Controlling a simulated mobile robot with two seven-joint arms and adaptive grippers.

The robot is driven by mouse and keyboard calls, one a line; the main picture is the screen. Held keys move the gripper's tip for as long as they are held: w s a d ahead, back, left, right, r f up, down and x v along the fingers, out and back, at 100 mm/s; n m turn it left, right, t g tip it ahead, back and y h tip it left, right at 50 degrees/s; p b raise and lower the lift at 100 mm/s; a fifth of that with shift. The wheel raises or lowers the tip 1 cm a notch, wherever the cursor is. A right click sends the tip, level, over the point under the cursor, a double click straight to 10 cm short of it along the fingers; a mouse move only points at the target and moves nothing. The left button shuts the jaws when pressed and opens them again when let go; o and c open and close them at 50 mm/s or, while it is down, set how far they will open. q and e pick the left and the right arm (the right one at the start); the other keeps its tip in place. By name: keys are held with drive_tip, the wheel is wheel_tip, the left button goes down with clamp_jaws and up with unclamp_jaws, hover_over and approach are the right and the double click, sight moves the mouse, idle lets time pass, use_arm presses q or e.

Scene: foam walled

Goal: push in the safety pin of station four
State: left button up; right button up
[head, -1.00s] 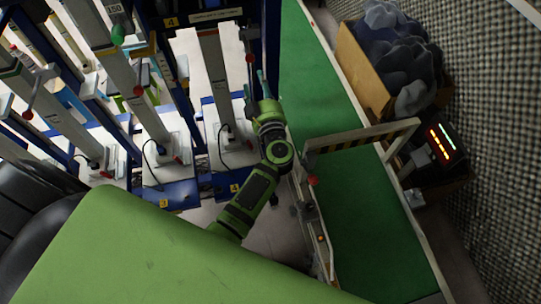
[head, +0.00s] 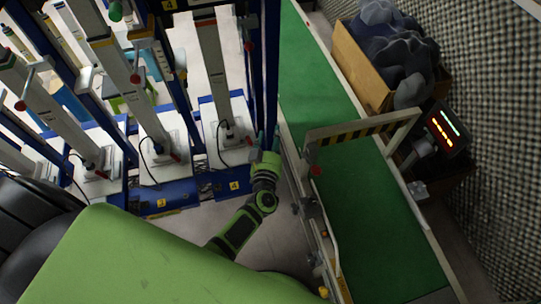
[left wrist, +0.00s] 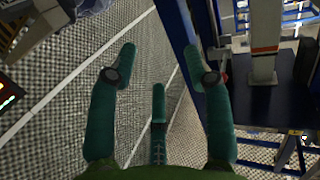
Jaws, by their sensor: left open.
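Station four is the bay with a "4" label on its blue front rail (head: 234,186) and a pale column (head: 215,70) on a white base. A red ball knob (head: 248,47) on a thin rod is beside the column. A small red part (head: 248,140) is low at the base; I cannot tell which part is the safety pin. My left gripper (head: 265,143) is open and empty at the base's right edge, beside the blue upright. In the left wrist view its teal fingers (left wrist: 158,65) are spread over the floor, and a red part (left wrist: 224,79) shows right of them.
Blue uprights (head: 271,75) stand by my gripper. Other stations (head: 165,165) are left. A lit display (head: 445,130) and a crate of dark lumps (head: 362,70) are beyond the conveyor.

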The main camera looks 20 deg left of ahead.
use_arm(q)
drive_tip(key=shift+m+h, duration=0.5)
drive_tip(key=shift+h, duration=0.2)
drive_tip(key=shift+s+d+f+b, duration=0.15)
drive_tip(key=shift+s+f, duration=0.2)
drive_tip(key=shift+f, duration=0.3)
drive_tip(key=shift+s+d+f+b, duration=0.1)
drive_tip(key=shift+s+d+f, duration=0.15)
drive_tip(key=shift+f, duration=0.35)
drive_tip(key=shift+s+d+f+b, duration=0.1)
drive_tip(key=shift+s+f, duration=0.3)
drive_tip(key=shift+f, duration=0.25)
use_arm(e)
drive_tip(key=shift+s+f, duration=0.35)
drive_tip(key=shift+f, duration=0.1)
